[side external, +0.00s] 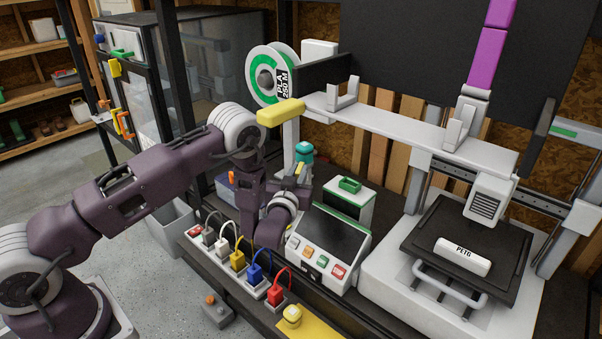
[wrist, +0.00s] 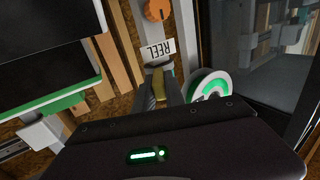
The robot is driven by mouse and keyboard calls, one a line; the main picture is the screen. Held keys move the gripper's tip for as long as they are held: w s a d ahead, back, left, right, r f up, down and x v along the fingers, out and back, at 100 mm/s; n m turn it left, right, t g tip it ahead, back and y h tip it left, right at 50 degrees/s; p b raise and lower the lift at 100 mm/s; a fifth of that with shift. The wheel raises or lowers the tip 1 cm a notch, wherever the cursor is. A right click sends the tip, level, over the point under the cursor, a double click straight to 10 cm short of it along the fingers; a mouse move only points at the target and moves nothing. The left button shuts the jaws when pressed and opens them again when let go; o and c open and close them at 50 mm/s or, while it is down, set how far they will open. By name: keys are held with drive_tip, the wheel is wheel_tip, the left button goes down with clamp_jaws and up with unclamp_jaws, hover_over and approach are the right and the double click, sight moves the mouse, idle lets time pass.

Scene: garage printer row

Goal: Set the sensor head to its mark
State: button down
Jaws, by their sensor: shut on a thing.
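My gripper (wrist: 161,89) is shut on a small olive-yellow piece (wrist: 164,78) in the wrist view, in front of a grey post with a REEL label (wrist: 160,50). In the side view my gripper (side external: 299,180) is behind the row of plugs, and the yellow piece (side external: 300,169) shows at its fingers. A teal part (side external: 304,149) is just above it. The yellow piece may belong to the sensor head, but I cannot tell for sure. The mark cannot be made out, and the fingers hide part of the grip.
A control box (side external: 328,242) with coloured buttons stands close to my gripper. The plug strip (side external: 210,254) with several cables lies in front. A white-green spool (side external: 268,77) and a yellow block (side external: 280,112) are above. The printer (side external: 400,300) is at right.

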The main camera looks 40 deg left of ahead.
sight(296, 161)
drive_tip(key=shift+s+a+m+t+h, duration=0.15)
drive_tip(key=shift+a+m+h, duration=0.75)
drive_tip(key=shift+m+h, duration=1.15)
drive_tip(key=shift+a+m+t+h, duration=0.25)
drive_tip(key=shift+a+m+h, duration=0.8)
drive_tip(key=shift+h, duration=1.75)
drive_tip(key=shift+s+a+m+t+h, duration=0.15)
drive_tip(key=shift+a+m+h, duration=0.6)
drive_tip(key=shift+m+h, duration=1.35)
drive_tip(key=shift+w+a+m+g+h, duration=0.2)
drive_tip(key=shift+m+g+h, duration=0.1)
drive_tip(key=shift+h, duration=0.4)
drive_tip(key=shift+w+a+m+g+h, duration=0.1)
drive_tip(key=shift+a+m+g+h, duration=0.2)
drive_tip(key=shift+h, duration=0.45)
drive_tip(key=shift+w+a+m+g+h, duration=0.15)
drive_tip(key=shift+m+g+h, duration=0.2)
drive_tip(key=shift+h, duration=0.35)
drive_tip(key=shift+w+r+m+h, duration=0.1)
drive_tip(key=shift+m+h, duration=0.15)
drive_tip(key=shift+h, duration=0.15)
drive_tip(key=c, duration=1.4)
unclamp_jaws()
